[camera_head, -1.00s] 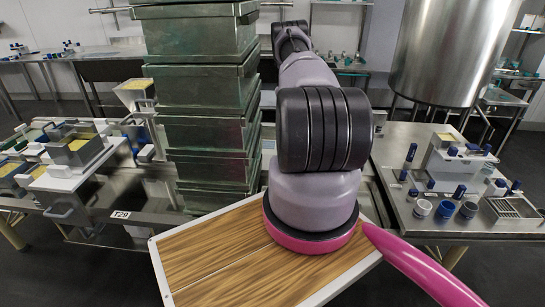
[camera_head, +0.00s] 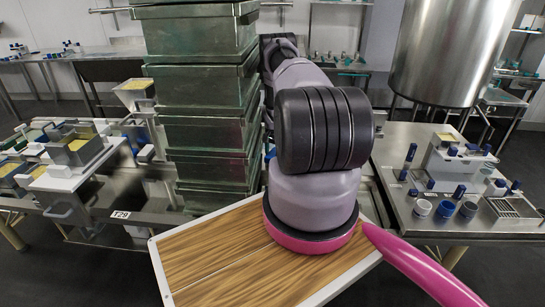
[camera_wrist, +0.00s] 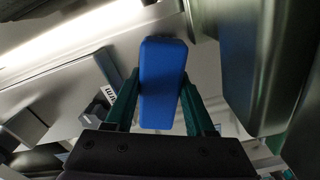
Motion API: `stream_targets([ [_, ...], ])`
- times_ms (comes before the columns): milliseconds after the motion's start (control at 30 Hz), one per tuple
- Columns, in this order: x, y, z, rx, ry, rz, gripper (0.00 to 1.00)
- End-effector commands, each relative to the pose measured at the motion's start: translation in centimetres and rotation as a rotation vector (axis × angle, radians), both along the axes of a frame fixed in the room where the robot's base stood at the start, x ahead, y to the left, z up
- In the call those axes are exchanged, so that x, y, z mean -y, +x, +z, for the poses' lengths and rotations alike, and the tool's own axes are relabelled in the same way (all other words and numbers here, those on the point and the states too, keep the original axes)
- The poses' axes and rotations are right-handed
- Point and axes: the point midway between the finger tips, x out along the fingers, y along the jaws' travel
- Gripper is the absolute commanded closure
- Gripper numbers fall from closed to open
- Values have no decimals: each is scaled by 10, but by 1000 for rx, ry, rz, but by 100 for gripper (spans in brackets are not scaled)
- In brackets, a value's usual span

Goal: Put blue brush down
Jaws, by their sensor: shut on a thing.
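My gripper (camera_wrist: 160,105) shows in the wrist view, with a green finger on each side of a blue block-shaped piece, the blue brush (camera_wrist: 163,75). The gripper is shut on it, and only its smooth blue body shows; I see no bristles. Past the brush, the wrist view shows a pale grey metal surface; I cannot tell whether the brush touches it. In the head view my arm hides the gripper, and only a small patch of blue (camera_head: 271,155) shows between the arm and the stacked bins.
A tall stack of green metal bins (camera_head: 208,85) stands left of my arm. On the right, a steel table (camera_head: 420,215) holds several blue-topped pieces below a large steel vat (camera_head: 452,50). Cheese moulds (camera_head: 78,150) stand on the left bench, beside the T29 label (camera_head: 121,215).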

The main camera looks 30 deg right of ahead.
Motion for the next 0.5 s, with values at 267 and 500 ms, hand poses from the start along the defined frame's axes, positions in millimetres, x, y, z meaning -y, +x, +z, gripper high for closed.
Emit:
stream_targets([
  [267, 1, 0, -1, 1, -1, 0, 100],
  [500, 1, 0, -1, 1, -1, 0, 16],
])
